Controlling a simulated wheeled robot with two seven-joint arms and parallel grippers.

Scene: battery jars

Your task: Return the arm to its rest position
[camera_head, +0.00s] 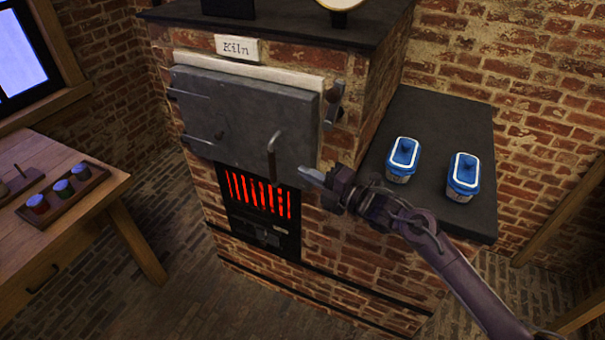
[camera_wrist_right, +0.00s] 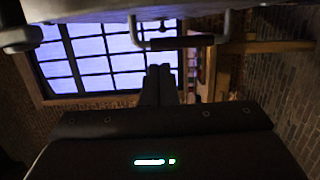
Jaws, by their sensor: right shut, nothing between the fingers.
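My right gripper (camera_head: 313,176) is shut and empty, in front of the brick kiln and just below and right of the door handle. Its closed fingers (camera_wrist_right: 158,82) also show in the right wrist view, pointing toward the window. The kiln door (camera_head: 245,112) is a grey metal slab that looks closed. Its bent handle (camera_head: 272,155) hangs at the lower right of the door, and a dark grip on a metal bar (camera_wrist_right: 182,43) shows above the fingers in the wrist view. My right arm (camera_head: 450,262) reaches in from the lower right. My left gripper is not in view.
A glowing red grate (camera_head: 258,196) lies below the door. A wooden table (camera_head: 75,235) with a tray of small jars (camera_head: 60,192) stands at left. The floor between is clear.

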